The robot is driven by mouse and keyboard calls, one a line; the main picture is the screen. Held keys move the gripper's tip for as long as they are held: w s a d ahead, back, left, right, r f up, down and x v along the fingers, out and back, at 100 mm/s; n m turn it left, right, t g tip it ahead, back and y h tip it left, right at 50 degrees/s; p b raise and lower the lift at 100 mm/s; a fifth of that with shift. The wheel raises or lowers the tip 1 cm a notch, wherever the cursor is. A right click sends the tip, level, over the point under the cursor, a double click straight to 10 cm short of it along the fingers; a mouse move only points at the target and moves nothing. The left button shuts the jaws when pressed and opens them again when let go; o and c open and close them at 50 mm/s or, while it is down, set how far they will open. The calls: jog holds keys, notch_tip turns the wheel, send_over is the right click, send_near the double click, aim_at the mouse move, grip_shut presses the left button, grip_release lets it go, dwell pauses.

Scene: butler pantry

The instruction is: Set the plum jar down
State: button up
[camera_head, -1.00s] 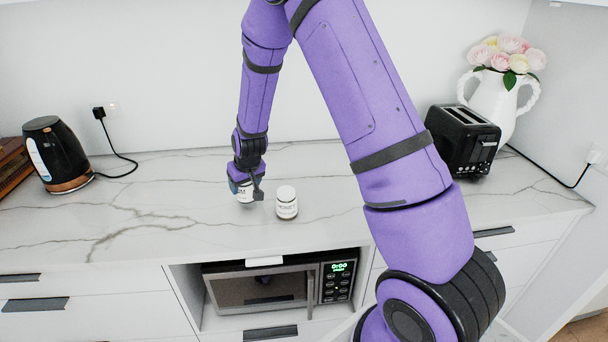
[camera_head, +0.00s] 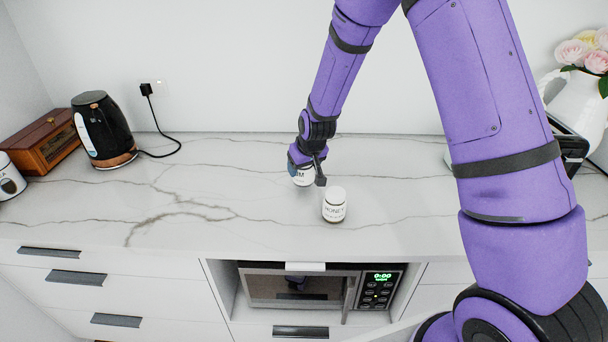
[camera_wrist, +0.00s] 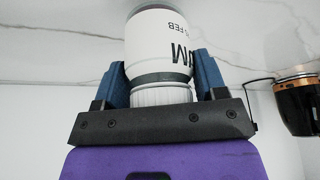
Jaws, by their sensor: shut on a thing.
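The plum jar (camera_head: 303,177) is a white-labelled jar with part of its name, ending in "UM", showing. My gripper (camera_head: 304,160) is shut on it from above and holds it upright at or just over the marble counter. I cannot tell whether its base touches the counter. In the wrist view the plum jar (camera_wrist: 162,45) sits between the two blue fingers of my gripper (camera_wrist: 163,82), which grip it near its white ribbed lid. The fingers hide part of it in the head view.
A honey jar (camera_head: 334,205) stands close by, in front and to the right. A black kettle (camera_head: 103,130), wooden box (camera_head: 45,143) and white canister (camera_head: 9,180) are at the left. A toaster and flower vase (camera_head: 580,105) are at the right. The counter (camera_head: 215,185) left of the plum jar is clear.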

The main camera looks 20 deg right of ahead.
aim_at(303, 175)
jog(key=shift+f, duration=1.55)
jog(key=shift+f, duration=0.1)
jog(key=o, duration=1.1)
jog(key=shift+o, duration=0.2)
